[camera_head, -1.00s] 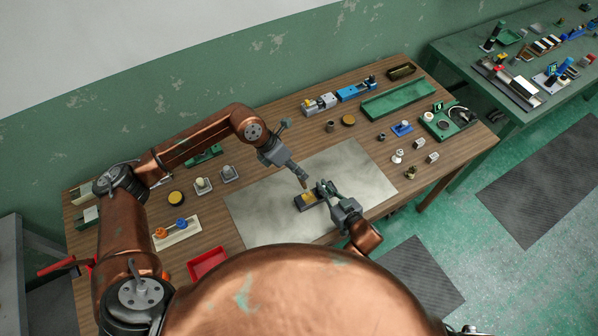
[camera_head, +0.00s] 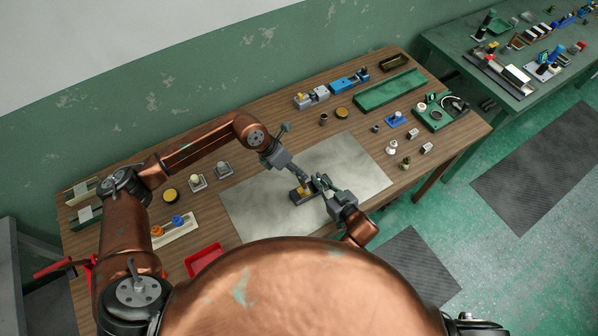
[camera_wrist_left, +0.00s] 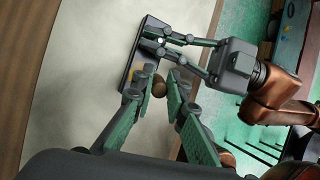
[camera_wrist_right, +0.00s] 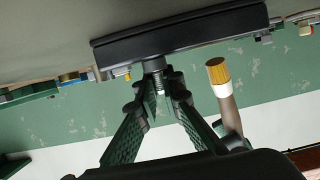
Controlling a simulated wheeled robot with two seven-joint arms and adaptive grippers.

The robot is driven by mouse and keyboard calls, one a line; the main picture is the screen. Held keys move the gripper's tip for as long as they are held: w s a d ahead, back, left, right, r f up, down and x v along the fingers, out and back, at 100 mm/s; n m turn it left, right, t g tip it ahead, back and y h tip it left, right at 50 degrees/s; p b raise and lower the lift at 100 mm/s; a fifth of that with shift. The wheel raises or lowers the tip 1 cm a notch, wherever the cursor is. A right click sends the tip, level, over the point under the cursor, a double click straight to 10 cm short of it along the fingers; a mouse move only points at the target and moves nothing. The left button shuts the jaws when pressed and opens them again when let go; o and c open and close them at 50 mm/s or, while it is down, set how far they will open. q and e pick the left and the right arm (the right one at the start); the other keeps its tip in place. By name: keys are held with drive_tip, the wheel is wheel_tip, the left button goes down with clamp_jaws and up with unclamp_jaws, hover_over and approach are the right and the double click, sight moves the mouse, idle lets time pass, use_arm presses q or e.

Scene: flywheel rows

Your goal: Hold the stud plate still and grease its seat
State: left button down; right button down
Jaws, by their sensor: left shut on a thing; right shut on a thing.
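The stud plate (camera_head: 299,199) is a dark, flat bar on the pale mat, and it also shows in the left wrist view (camera_wrist_left: 150,30). My right gripper (camera_head: 322,184) is shut on its threaded stud (camera_wrist_right: 153,66), from the near right side. My left gripper (camera_head: 300,178) is shut on a grease brush (camera_wrist_right: 227,105), from above and to the left. The brush's yellow bristles (camera_wrist_right: 217,71) point at the plate, close to its surface. I cannot tell whether they touch it. The seat is mostly hidden by the fingers and brush.
The pale mat (camera_head: 350,165) is otherwise clear. A red tray (camera_head: 204,258) and a cream rack (camera_head: 176,232) with orange and blue knobs stand at the left. A long green tray (camera_head: 390,90), a green kit tray (camera_head: 440,118) and small metal parts lie at the back right.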

use_arm(q)
drive_tip(key=shift+f, duration=0.7)
idle(0.4)
drive_tip(key=shift+w, duration=0.1)
drive_tip(key=shift+a, duration=0.1)
idle(3.2)
drive_tip(key=shift+a, duration=0.1)
